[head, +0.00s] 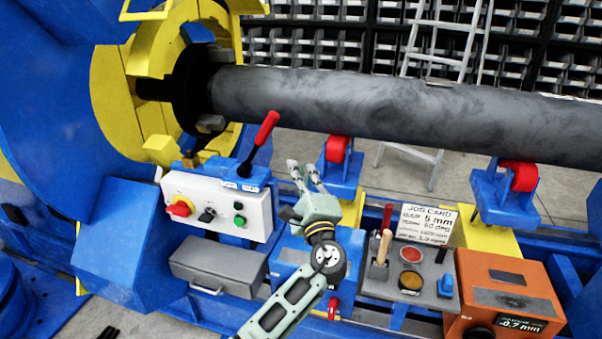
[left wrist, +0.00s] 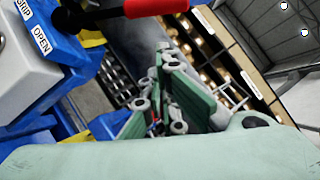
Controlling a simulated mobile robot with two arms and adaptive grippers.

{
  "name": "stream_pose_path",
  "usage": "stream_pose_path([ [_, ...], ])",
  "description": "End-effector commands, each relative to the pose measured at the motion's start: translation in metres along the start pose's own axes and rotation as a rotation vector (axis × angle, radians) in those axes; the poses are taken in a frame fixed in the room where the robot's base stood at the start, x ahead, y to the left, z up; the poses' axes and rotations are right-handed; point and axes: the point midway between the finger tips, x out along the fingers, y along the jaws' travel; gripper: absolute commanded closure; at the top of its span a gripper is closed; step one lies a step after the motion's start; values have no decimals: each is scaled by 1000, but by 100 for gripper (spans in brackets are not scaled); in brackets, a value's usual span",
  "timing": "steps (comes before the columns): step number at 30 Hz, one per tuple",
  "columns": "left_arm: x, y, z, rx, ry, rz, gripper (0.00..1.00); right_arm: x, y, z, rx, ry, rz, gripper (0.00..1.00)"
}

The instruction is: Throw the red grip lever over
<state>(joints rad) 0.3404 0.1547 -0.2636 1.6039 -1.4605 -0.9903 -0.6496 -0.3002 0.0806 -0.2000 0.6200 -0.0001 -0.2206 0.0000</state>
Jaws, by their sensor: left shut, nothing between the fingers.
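The lever's red grip (head: 266,129) sits on a dark rod that rises from a blue mount (head: 243,181) and leans up to the right. In the left wrist view the red grip (left wrist: 155,7) crosses the top edge, partly cut off. White labels there read "OPEN" (left wrist: 41,40) and, cut off, what looks like "GRIP", beside the lever's base. My left gripper (head: 302,172) is shut and empty, to the right of the lever and a little lower than the red grip, apart from it. Its green fingers (left wrist: 165,95) show in the left wrist view. My right gripper is not in view.
A long dark pipe (head: 400,108) runs behind, above red rollers (head: 336,148). A grey panel (head: 411,272) with another, wood-coloured handle and an orange gauge box (head: 505,300) stand to the right.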

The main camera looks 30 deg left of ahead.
Motion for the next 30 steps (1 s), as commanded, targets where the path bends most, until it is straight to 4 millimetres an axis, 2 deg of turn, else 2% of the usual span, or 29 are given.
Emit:
stream_pose_path([
  [1,14,-3,3,2,-5,0,100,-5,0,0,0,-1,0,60],
  [6,51,-2,2,3,-3,0,100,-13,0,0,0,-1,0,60],
  [8,62,-2,2,1,-2,1,100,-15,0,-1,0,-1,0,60],
  [12,76,-3,19,1,-2,0,100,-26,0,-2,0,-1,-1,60],
  [18,86,0,28,0,-1,1,100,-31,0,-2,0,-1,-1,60],
  [30,87,0,29,-1,0,2,100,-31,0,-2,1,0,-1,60],
])
